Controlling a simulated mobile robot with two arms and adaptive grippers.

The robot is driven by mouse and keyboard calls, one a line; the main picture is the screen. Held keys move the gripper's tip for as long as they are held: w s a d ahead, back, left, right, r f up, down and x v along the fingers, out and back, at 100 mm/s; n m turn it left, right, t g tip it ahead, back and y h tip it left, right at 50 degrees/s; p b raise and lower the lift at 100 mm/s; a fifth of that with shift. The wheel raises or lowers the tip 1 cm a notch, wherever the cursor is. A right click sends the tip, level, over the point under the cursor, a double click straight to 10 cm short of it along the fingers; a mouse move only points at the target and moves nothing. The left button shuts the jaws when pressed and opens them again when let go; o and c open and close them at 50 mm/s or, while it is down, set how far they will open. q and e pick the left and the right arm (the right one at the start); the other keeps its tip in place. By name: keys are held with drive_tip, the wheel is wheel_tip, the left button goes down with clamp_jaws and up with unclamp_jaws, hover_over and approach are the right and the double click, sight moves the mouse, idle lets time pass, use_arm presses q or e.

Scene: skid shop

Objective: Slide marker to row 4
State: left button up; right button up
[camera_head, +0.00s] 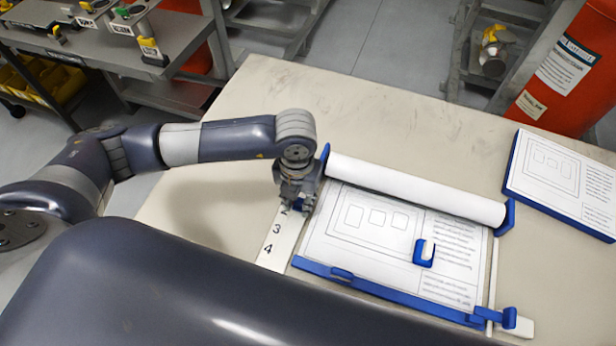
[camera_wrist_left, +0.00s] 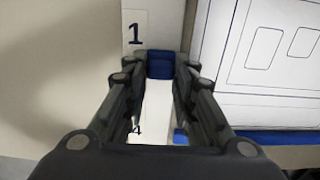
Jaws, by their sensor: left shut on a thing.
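The blue marker (camera_head: 299,205) sits on a white numbered strip (camera_head: 272,252) along the left side of a blue-framed drawing board. My left gripper (camera_head: 297,208) is shut on the marker from above. In the left wrist view the marker (camera_wrist_left: 160,66) shows between the fingertips. The wrist view shows the 1 above the marker and part of the 4 lower down. My right gripper is not in view.
A paper roll (camera_head: 415,190) crosses the board's top. A blue clip (camera_head: 424,252) lies on the drawing sheet (camera_head: 365,235). A blue rail (camera_head: 385,288) runs along the lower edge. A second board (camera_head: 565,180) lies at right. The table left of the strip is clear.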

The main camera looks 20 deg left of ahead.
use_arm(q)
drive_tip(key=shift+s+a+r, duration=0.1)
drive_tip(key=shift+s, duration=0.55)
drive_tip(key=shift+s, duration=2)
drive_tip(key=shift+s+a, duration=0.1)
drive_tip(key=shift+s, duration=2.05)
